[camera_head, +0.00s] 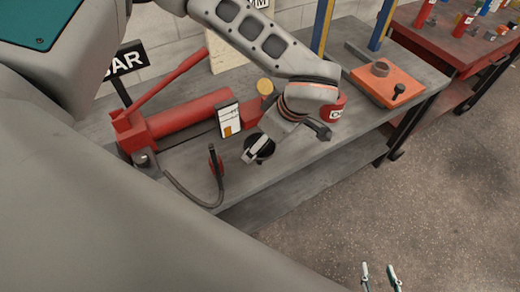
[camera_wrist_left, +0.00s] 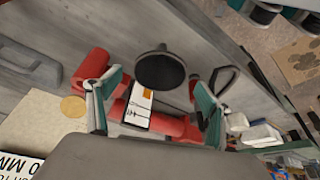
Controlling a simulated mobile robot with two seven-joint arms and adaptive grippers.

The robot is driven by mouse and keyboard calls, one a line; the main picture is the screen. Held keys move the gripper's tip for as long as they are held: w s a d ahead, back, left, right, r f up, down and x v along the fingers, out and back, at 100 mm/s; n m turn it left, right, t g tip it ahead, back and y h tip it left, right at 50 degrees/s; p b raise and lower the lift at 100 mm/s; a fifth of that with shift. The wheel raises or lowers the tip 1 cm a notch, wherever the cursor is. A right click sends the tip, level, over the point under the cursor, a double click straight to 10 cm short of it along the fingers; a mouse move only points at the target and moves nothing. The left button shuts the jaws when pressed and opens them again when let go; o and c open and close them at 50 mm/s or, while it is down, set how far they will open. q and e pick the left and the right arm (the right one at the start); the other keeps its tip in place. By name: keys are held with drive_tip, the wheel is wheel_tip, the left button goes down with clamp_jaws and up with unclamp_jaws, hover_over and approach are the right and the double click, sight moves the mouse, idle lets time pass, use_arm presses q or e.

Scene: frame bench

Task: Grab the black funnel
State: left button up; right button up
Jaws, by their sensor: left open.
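The black funnel (camera_head: 262,146) is on the grey bench near its front edge, partly covered by my left gripper in the head view. In the left wrist view the black funnel (camera_wrist_left: 160,70) shows as a dark round cone with a narrow stem. My left gripper (camera_wrist_left: 157,84) is open, with its two teal-padded fingers apart on either side of the funnel's line of sight. I cannot tell whether they touch it. My right gripper (camera_head: 380,277) shows only its two fingertips, apart and empty over the floor, at the bottom edge of the head view.
A red hydraulic pump (camera_head: 190,118) with a lever and hose lies left of the funnel. A white label card (camera_head: 229,119) stands beside it. A red can (camera_head: 337,108) is to the right. An orange plate (camera_head: 396,87) lies farther right. The floor in front is clear.

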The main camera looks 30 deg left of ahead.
sight(260, 156)
use_arm(q)
drive_tip(key=x, duration=0.4)
drive_tip(key=shift+d, duration=0.1)
drive_tip(key=c, duration=1.2)
drive_tip(key=shift+c, duration=0.2)
drive_tip(key=shift+r, duration=0.15)
